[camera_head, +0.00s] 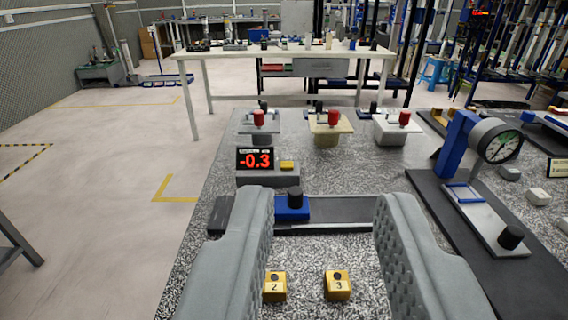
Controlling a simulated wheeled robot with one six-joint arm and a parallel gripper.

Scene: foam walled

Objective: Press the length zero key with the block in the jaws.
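My gripper (322,197) has two grey ribbed jaws, spread wide apart, with no block visible between them. Ahead is a small display (255,159) reading -0.3 in red. A small yellow key (287,165) sits on its grey housing (268,179), likely the length zero key; its label is too small to read. A brass block marked 2 (274,287) and a brass block marked 3 (337,285) stand on the speckled table between the jaws, in the lower part of the view. They look apart from both jaws.
A blue slide with a black knob (293,206) sits on a dark rail (340,211) before the display. Several red-knobbed fixtures (327,127) stand behind. A dial gauge (497,141) on a blue stand rises at right. The speckled table (355,165) is bare right of the display.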

